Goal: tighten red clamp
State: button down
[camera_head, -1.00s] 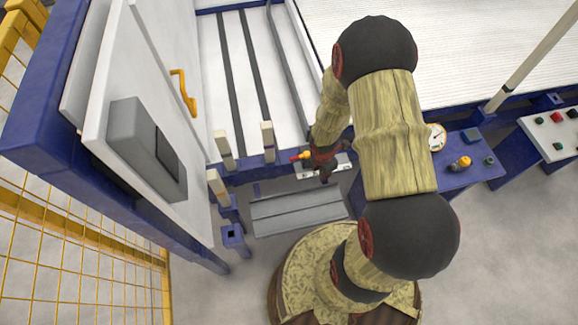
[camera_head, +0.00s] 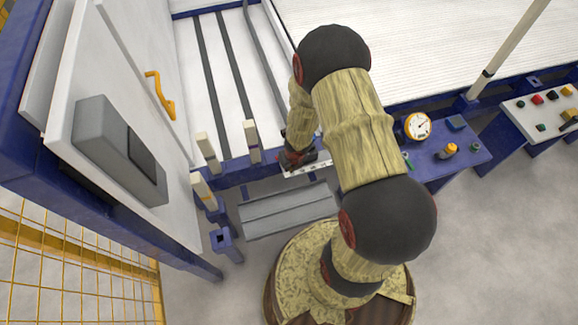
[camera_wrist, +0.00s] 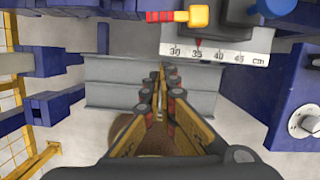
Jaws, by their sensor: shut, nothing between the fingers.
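The clamp's handle (camera_wrist: 178,16), red at its left tip and yellow-orange on the right, lies level at the top of the wrist view. It sits against a dark grey block (camera_wrist: 228,20) above a white centimetre scale (camera_wrist: 215,55). My gripper (camera_wrist: 160,72) is shut and empty, its fingers together below the handle and apart from it in the picture. In the head view my gripper (camera_head: 296,158) is over the scale (camera_head: 306,167) at the blue bench edge. The handle cannot be made out there, and my gripper and wrist cover that spot.
Upright pale posts (camera_head: 253,141) stand left of my gripper on blue supports. A grey step-like metal piece (camera_head: 287,210) lies below. A dial gauge (camera_head: 418,126) and a yellow-orange knob (camera_head: 449,150) are to the right. A white cabinet (camera_head: 125,100) with a yellow handle stands left.

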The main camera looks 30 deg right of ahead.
jog(key=w+f+b, duration=0.1)
jog(key=w+f, duration=0.3)
jog(key=w, duration=0.1)
jog(key=shift+d, duration=0.4)
jog(key=shift+w, duration=0.1)
jog(key=shift+w+p, duration=0.65)
jog(key=shift+w, duration=0.25)
jog(key=shift+w+r, duration=0.1)
jog(key=shift+a, duration=0.1)
